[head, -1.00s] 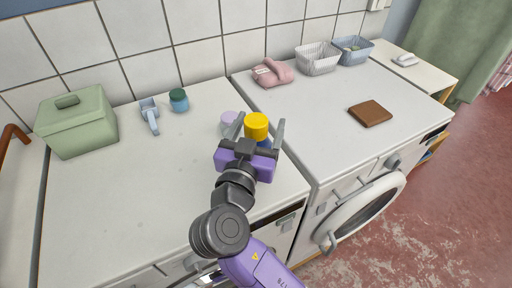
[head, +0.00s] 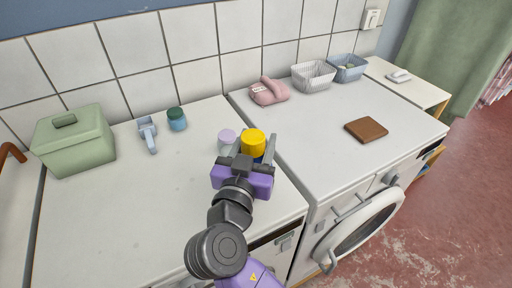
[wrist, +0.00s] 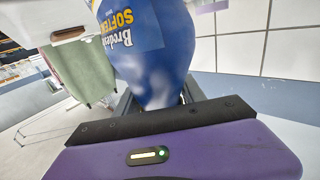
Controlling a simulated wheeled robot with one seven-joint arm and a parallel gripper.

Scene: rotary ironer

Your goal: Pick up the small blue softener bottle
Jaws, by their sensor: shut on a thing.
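The small blue softener bottle (head: 261,159) has a yellow cap and stands near the front right of the left machine's white top. In the wrist view the blue bottle (wrist: 165,72) fills the upper middle, with its printed softener label partly cut off. My gripper (head: 254,155) is shut on the bottle, one dark finger showing on its right side. My gripper's body hides most of the bottle in the head view. I cannot tell whether its base touches the top.
A teal jar (head: 177,120), a blue-grey scoop (head: 147,132) and a green box (head: 75,145) stand further left. On the right machine are a pink item (head: 269,92), two baskets and a brown block (head: 366,129).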

